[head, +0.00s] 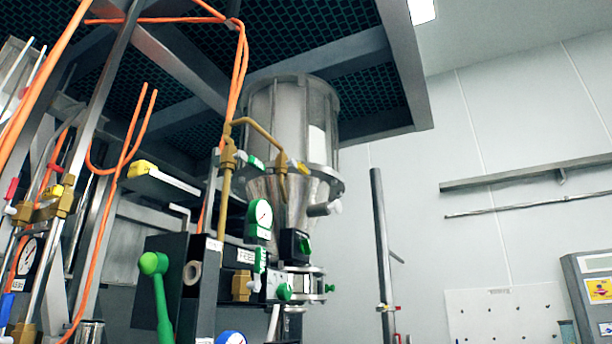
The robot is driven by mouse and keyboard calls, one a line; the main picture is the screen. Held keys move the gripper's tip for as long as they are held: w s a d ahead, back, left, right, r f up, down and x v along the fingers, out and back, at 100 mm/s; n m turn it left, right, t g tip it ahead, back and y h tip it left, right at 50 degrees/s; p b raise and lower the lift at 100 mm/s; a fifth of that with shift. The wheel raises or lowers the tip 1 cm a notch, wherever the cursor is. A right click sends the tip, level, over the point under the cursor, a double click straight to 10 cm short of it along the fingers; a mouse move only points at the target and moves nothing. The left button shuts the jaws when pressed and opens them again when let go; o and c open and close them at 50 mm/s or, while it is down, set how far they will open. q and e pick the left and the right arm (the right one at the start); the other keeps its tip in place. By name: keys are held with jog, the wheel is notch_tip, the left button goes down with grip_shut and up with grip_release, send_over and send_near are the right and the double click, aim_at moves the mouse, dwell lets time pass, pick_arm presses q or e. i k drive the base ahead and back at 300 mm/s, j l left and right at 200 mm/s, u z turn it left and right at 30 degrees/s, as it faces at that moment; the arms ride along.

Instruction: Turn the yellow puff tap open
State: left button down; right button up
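Several small taps with yellow handles show in the head view, and I cannot tell for sure which is the puff tap. One yellow tap handle (301,167) sits on the brass pipe in front of the steel hopper. A larger yellow handle (142,168) points out at the left of the frame. A small yellow piece (68,180) shows at the far left among brass fittings. Neither of my grippers is in view, and nothing is touching these handles.
The steel hopper (292,120) hangs under a dark mesh canopy. A green-knobbed lever (154,264), a gauge (263,216) and a black valve box (295,245) stand below it. Orange hoses (120,165) run at the left. A control panel (597,290) stands at right.

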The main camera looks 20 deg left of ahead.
aim_at(300, 166)
jog(key=i+l+z, duration=0.4)
jog(key=l, duration=0.2)
jog(key=i+l+z, duration=0.85)
jog(key=i+u, duration=0.25)
jog(key=i, duration=0.15)
jog(key=i+l+u, duration=0.25)
jog(key=i, duration=0.15)
jog(key=i+l+u, duration=0.2)
jog(key=i, duration=0.15)
jog(key=i+u, duration=0.3)
jog(key=u, duration=0.2)
jog(key=i+u, duration=0.3)
jog(key=u, duration=0.2)
jog(key=i+l+u, duration=0.2)
jog(key=u, duration=0.25)
jog(key=i+l+u, duration=0.3)
jog(key=u, duration=0.2)
jog(key=i+l+u, duration=0.1)
jog(key=u, duration=0.4)
jog(key=i+l+u, duration=0.15)
jog(key=u, duration=0.35)
jog(key=i+l+u, duration=0.1)
jog(key=l+u, duration=0.15)
jog(key=u, duration=0.2)
jog(key=l+u, duration=0.25)
jog(key=u, duration=0.25)
